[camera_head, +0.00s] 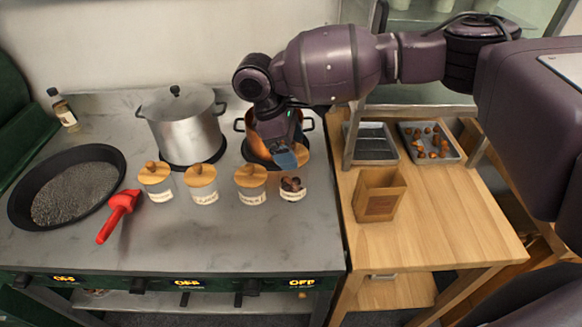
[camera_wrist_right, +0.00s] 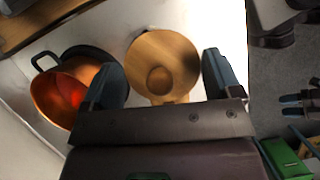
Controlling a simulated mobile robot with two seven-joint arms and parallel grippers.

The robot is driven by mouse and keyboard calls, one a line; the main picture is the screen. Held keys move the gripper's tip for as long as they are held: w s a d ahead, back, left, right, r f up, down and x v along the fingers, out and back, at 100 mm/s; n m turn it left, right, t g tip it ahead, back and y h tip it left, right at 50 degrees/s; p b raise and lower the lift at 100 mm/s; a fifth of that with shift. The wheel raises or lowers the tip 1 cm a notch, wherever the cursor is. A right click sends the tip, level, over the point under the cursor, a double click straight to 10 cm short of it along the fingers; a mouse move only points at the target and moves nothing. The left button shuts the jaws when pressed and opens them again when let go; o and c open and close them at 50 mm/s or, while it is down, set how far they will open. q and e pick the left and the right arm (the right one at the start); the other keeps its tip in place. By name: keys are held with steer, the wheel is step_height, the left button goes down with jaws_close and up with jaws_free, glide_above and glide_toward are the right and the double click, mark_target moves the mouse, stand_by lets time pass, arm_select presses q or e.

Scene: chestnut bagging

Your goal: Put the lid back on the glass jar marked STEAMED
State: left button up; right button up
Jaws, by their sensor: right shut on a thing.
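An open glass jar (camera_head: 292,188) with dark chestnuts in it and a pale label stands at the right end of a row of jars on the counter. The label is too small to read surely. My right gripper (camera_head: 289,158) is shut on a round wooden lid (camera_wrist_right: 165,55), held above and just behind the open jar. The lid's edge (camera_head: 303,154) shows beside the fingers in the head view. In the right wrist view the lid and its knob sit between the two fingers (camera_wrist_right: 163,80). My left gripper is not in view.
Several lidded jars (camera_head: 202,183) stand left of the open one. A copper pot (camera_head: 243,127) is close behind the gripper, with a steel pot (camera_head: 182,125) left. A pan (camera_head: 22,205) and red tool (camera_head: 119,212) lie left. A wooden box (camera_head: 379,196) and trays (camera_head: 372,142) are right.

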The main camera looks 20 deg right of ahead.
mark_target(293, 148)
steer(key=shift+w+d+f+n+t, duration=0.25)
steer(key=shift+w+d+n, duration=0.1)
steer(key=shift+w+n, duration=0.2)
steer(key=shift+w+d+f+n+t, duration=0.15)
steer(key=shift+w+d+f+n, duration=0.1)
steer(key=shift+w+d+n, duration=0.25)
steer(key=shift+w+f+n+h, duration=0.1)
steer(key=shift+w+n+h, duration=0.2)
steer(key=shift+w+n, duration=0.15)
steer(key=shift+w+n+t, duration=0.1)
steer(key=shift+n+t, duration=0.4)
steer(key=shift+n, duration=0.3)
steer(key=shift+w+f+n, duration=0.1)
steer(key=shift+n, duration=0.2)
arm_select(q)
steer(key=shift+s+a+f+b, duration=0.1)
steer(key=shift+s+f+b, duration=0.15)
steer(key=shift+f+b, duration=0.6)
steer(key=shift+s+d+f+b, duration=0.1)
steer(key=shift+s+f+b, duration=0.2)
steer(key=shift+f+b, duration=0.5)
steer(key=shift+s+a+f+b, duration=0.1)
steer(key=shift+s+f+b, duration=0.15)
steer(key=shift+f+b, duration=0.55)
arm_select(e)
step_height(293, 148, down, 6)
steer(key=shift+f, duration=0.15)
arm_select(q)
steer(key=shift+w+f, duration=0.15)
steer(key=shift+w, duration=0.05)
